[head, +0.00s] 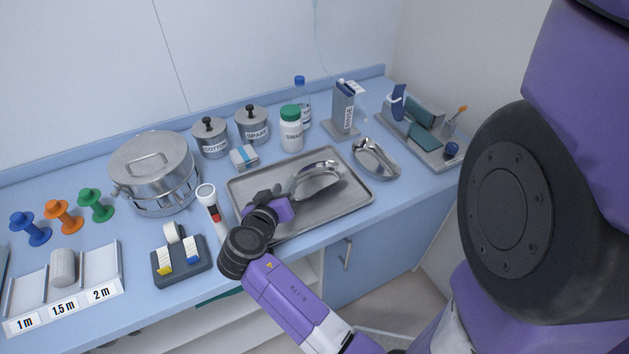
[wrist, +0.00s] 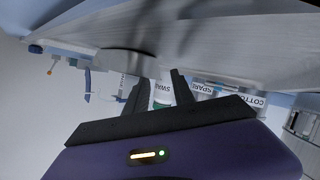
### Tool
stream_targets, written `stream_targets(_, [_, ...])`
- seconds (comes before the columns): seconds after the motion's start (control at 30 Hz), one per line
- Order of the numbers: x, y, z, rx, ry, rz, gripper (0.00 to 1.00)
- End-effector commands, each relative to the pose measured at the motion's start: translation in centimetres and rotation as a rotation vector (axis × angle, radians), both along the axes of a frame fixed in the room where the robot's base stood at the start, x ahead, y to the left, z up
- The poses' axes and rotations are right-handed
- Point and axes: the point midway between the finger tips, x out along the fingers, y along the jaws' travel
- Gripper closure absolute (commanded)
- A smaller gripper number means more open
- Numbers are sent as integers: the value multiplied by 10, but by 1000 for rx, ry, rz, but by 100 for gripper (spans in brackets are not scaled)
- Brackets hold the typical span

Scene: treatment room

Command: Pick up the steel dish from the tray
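The steel dish (head: 318,180) is a shiny oval dish on the right half of the grey metal tray (head: 350,205) in the head view. My gripper (head: 278,191) is low over the tray, at the dish's left end. In the wrist view my gripper (wrist: 162,85) shows two dark fingers apart, with a gap between them. The tray's surface (wrist: 230,45) fills the top of that upside-down view, and a curved metal shape, likely the dish (wrist: 125,60), is just beyond the fingers. I cannot tell whether the fingertips touch its rim.
A kidney dish (head: 375,158) stands right of the tray. The swab jar (head: 291,132), a small box (head: 244,156) and two steel canisters stand behind it. A flashlight-like tool (head: 211,205) and a tape holder (head: 181,262) are left, near my arm.

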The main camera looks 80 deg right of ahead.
Motion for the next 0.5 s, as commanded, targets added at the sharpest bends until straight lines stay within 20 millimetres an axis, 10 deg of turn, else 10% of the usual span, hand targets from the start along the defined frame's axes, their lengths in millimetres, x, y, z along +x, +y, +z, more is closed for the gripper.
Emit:
stream_targets(0.37, [0,-12,-5,0,1,1,70])
stream_targets(0.5, [0,-12,-5,0,1,1,95])
